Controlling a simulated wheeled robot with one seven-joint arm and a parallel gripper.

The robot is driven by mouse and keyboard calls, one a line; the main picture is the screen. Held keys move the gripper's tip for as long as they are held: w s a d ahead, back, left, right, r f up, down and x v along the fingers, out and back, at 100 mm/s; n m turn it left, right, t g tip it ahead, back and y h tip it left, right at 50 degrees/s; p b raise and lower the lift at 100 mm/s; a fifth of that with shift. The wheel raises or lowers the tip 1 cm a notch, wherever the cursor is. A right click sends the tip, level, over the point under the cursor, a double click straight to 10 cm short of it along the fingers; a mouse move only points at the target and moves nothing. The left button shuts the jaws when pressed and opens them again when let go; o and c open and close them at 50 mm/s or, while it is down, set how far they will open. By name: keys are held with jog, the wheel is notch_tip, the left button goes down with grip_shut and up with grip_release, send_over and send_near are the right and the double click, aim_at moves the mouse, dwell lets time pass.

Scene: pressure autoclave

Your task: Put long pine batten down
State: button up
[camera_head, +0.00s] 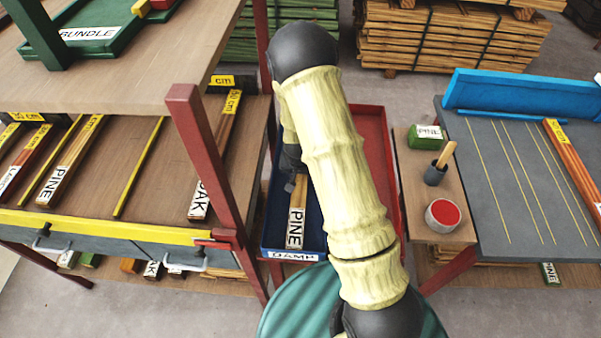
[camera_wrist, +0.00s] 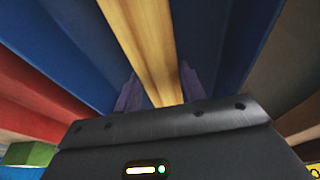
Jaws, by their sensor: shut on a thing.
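The long pine batten (camera_head: 297,222), pale wood with a white PINE end label, is in or just over the blue DAMP tray (camera_head: 292,256). I cannot tell whether it rests on the tray floor. My gripper (camera_head: 292,186) is at the batten, mostly hidden by my arm in the head view. In the wrist view the batten (camera_wrist: 145,38) runs between the two purple fingers of my gripper (camera_wrist: 160,88), shut on it, with blue tray walls on both sides. My arm hides the batten's far end in the head view.
A red tray (camera_head: 377,150) lies right of the blue one. The rack at left has a red post (camera_head: 206,160) and holds several labelled battens. At right, a small bench (camera_head: 415,180) carries a green PINE block, a brush cup and a red-topped pot, beside a grey table (camera_head: 500,225).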

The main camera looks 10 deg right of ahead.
jog(key=o, duration=1.2)
jog(key=shift+f, duration=0.1)
jog(key=shift+s+a, duration=0.1)
jog(key=shift+r, duration=0.6)
jog(key=v, duration=1.1)
jog(key=shift+s, duration=0.1)
jog(key=shift+p, duration=0.3)
